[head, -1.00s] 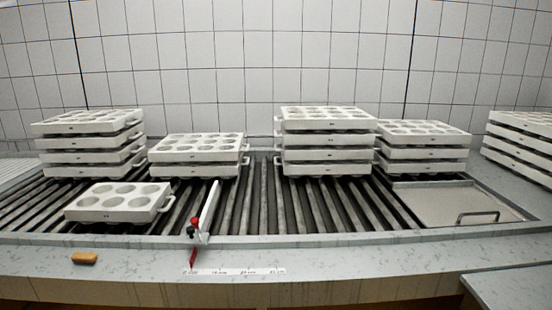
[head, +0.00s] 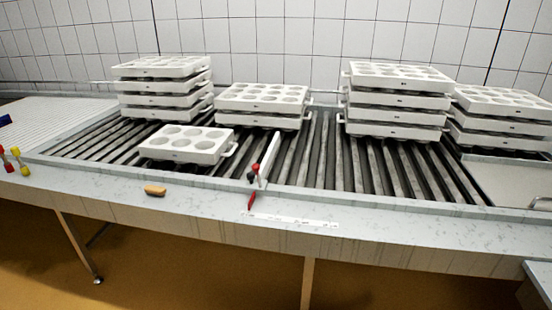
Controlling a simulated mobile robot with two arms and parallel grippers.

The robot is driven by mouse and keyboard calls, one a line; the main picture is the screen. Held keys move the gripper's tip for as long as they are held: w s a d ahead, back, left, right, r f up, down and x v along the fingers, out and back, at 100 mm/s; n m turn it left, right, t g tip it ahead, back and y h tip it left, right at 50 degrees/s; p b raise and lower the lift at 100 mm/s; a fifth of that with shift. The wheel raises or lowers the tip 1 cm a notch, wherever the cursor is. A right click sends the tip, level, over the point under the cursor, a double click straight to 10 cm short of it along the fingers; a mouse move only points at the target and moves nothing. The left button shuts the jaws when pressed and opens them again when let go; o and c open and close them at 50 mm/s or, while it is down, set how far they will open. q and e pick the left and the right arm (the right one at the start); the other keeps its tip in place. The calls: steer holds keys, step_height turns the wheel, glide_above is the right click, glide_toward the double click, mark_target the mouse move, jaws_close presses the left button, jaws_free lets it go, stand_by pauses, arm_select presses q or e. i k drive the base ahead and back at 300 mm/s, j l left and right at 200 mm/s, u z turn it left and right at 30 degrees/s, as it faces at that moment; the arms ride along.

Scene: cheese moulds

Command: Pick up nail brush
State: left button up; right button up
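A small tan-brown block (head: 155,190), which looks like the nail brush, lies on the grey front ledge (head: 200,208) of the roller table, left of the middle. Its bristles cannot be made out at this size. It lies in front of a single white mould (head: 186,144), apart from it. Neither of my grippers is in view.
Stacks of white moulds (head: 163,87) stand on the rollers (head: 320,150). A red-handled tool (head: 251,199) and a white ruler strip (head: 290,220) are right of the block. Red and yellow items (head: 18,160) and a blue item (head: 4,120) are at far left. Ledge around the block is clear.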

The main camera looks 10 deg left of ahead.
mark_target(151, 190)
steer(key=u, duration=1.3)
